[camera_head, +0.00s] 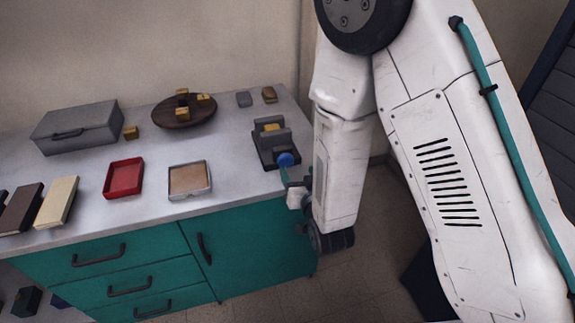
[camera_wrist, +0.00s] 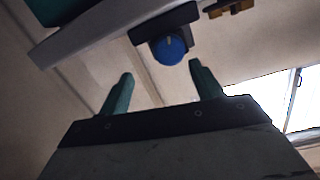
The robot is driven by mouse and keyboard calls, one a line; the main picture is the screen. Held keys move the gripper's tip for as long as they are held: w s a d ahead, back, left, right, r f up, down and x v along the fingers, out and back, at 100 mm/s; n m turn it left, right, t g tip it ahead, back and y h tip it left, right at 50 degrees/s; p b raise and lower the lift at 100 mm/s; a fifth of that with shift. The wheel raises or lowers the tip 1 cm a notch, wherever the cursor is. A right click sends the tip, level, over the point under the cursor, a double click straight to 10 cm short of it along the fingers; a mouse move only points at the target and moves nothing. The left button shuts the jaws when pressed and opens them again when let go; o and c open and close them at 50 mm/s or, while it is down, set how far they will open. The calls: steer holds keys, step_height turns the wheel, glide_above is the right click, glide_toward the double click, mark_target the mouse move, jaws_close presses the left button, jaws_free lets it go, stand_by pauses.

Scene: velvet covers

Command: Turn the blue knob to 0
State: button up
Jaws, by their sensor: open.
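The blue knob (camera_wrist: 169,49) is on the front of a dark device (camera_head: 273,143) near the right end of the counter. It also shows in the head view (camera_head: 285,159). In the wrist view a pale mark runs on the knob's face near its top; no numbers are readable. My gripper (camera_wrist: 161,84) is open, its two teal fingers apart and empty. The knob lies beyond the fingertips, roughly between them and nearer the right finger. In the head view my gripper (camera_head: 296,184) is at the counter's front edge close to the knob; contact is not clear there.
The counter (camera_head: 232,178) holds a red tray (camera_head: 124,178), a tan-bottomed tray (camera_head: 190,179), a grey case (camera_head: 77,127) and a round brown board (camera_head: 185,112) with yellowish blocks. Two small blocks lie behind the device. Teal drawers and a door (camera_head: 250,240) with handles are below.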

mark_target(287, 164)
steer(key=shift+n+t+y, duration=0.3)
steer(key=shift+t+y, duration=0.2)
steer(key=shift+t, duration=0.1)
steer(key=w+a, duration=0.2)
steer(key=w, duration=0.1)
steer(key=w+a+f, duration=0.1)
steer(key=w, duration=0.1)
steer(key=shift+w+f, duration=0.1)
steer(key=shift+w, duration=0.1)
steer(key=c, duration=1)
